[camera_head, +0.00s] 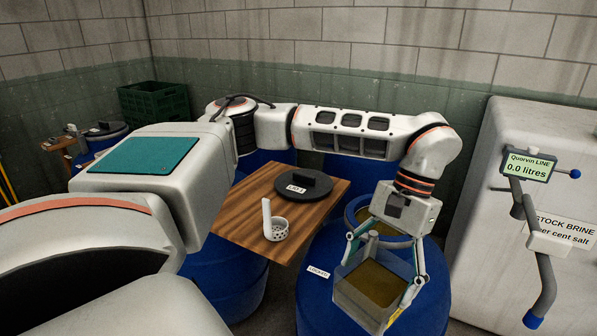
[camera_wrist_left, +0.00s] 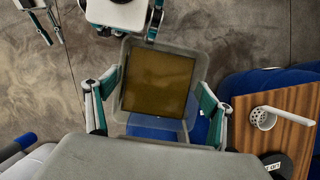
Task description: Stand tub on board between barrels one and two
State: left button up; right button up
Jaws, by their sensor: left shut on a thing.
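The tub (camera_head: 362,298) is a square grey container with brown contents, and it also shows in the left wrist view (camera_wrist_left: 196,68). My left gripper (camera_head: 384,262) is shut on it, one finger at each of two opposite sides. It holds the tub over the right-hand blue barrel (camera_head: 322,300), to the right of the wooden board (camera_head: 232,226). The left-hand blue barrel (camera_head: 228,285) shows under the board's left part. Barrel numbers cannot be read. Part of my right gripper (camera_wrist_left: 118,12) shows at the top of the left wrist view; its jaw opening is unclear.
On the board are a black lid (camera_head: 303,186) with a label and a white perforated cup (camera_head: 276,232) with an upright handle. A white brine tank (camera_head: 490,190) with a display and lever stands at right. A green crate (camera_head: 153,103) is at back left.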

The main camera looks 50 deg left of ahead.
aim_at(241, 215)
jog(key=j+u, duration=0.15)
jog(key=j, duration=1.85)
jog(key=i+j, duration=0.15)
jog(key=j, duration=0.15)
jog(key=i+j, duration=0.15)
jog(key=j+u, duration=0.05)
jog(key=j, duration=0.05)
